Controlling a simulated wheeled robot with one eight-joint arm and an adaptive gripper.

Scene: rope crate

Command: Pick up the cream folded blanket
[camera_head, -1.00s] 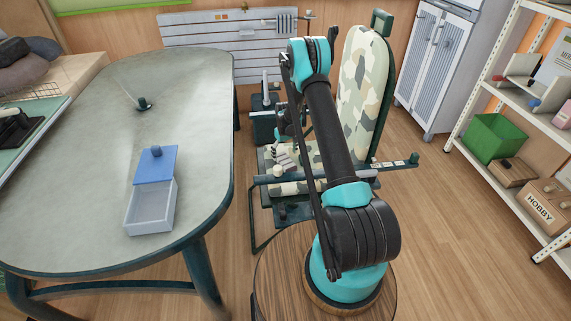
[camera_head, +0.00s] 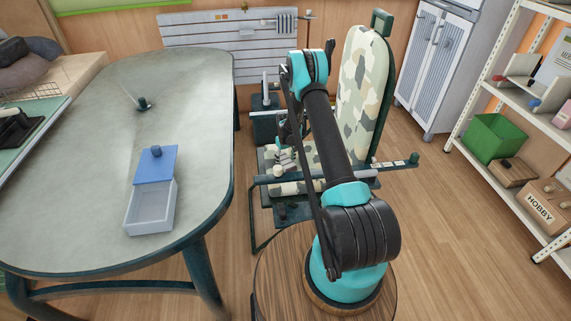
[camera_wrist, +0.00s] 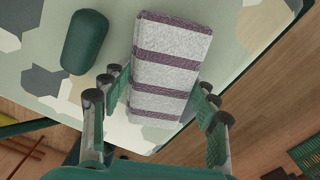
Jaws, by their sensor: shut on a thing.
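The folded blanket (camera_wrist: 172,62) is pale cream-grey with dark purple stripes. In the wrist view it lies over the camouflage-patterned seat (camera_wrist: 35,85). My gripper (camera_wrist: 160,98) has its fingers on either side of the blanket's near part and is shut on it. I cannot tell whether the blanket is clear of the seat. In the head view my gripper (camera_head: 284,155) is low over the seat, partly behind my arm, and the blanket is hard to make out there.
A dark green rounded pad (camera_wrist: 85,42) lies left of the blanket. The camouflage backrest (camera_head: 360,95) rises behind the seat, and a dark side rail (camera_head: 395,164) runs at its right. A long table (camera_head: 195,90) with a blue-lidded box (camera_head: 150,205) stands left. Shelves (camera_head: 500,90) stand right.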

